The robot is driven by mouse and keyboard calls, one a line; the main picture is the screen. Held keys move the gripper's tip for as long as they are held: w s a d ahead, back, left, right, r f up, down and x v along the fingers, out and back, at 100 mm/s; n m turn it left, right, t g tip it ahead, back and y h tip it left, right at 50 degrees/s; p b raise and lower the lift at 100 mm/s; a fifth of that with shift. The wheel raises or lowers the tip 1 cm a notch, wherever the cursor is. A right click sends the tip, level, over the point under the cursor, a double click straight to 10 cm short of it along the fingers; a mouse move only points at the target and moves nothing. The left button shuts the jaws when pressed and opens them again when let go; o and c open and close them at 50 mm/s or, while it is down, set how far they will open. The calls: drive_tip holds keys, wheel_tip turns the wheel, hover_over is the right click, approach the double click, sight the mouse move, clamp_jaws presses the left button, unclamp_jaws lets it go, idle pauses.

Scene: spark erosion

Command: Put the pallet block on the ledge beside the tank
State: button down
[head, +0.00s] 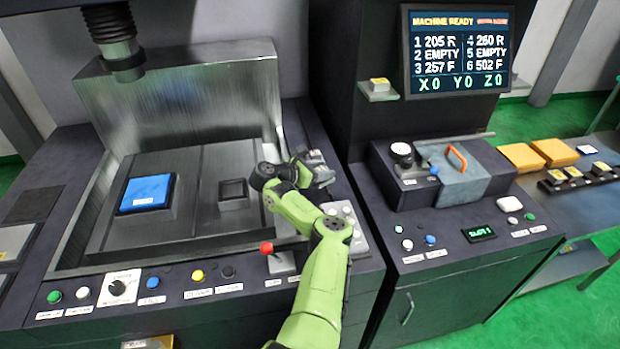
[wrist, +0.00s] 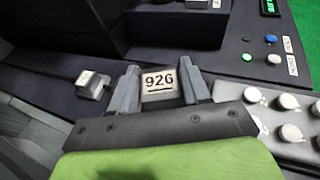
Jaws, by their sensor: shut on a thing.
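My gripper (wrist: 158,88) is shut on the pallet block (wrist: 160,84), a small block with a pale face marked 926. In the head view my gripper (head: 322,172) is over the dark ledge (head: 293,118) to the right of the metal-walled tank (head: 180,95); the held block is hard to make out there. In the wrist view the dark ledge (wrist: 55,80) spreads around the jaws. Whether the block touches the ledge or hangs just above it, I cannot tell. A second small metal block (wrist: 92,83) with a pale top stands on the ledge, left of my jaws.
A knob panel (wrist: 285,125) lies close to the right of my gripper. A red-knobbed lever (head: 267,248) stands at the tank's front. In the tank are a blue-topped block (head: 147,192) and a dark square fixture (head: 233,192). A tall cabinet (head: 335,75) rises behind the ledge's right.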

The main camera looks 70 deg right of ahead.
sight(320, 199)
wheel_tip(320, 199, down, 8)
drive_tip(key=shift+w+a+f, duration=0.1)
drive_tip(key=shift+a, duration=0.05)
drive_tip(key=shift+f, duration=0.15)
drive_tip(key=c, duration=0.8)
unclamp_jaws()
drive_tip(key=p+v, duration=0.8)
drive_tip(key=v, duration=0.4)
drive_tip(key=shift+w, duration=0.1)
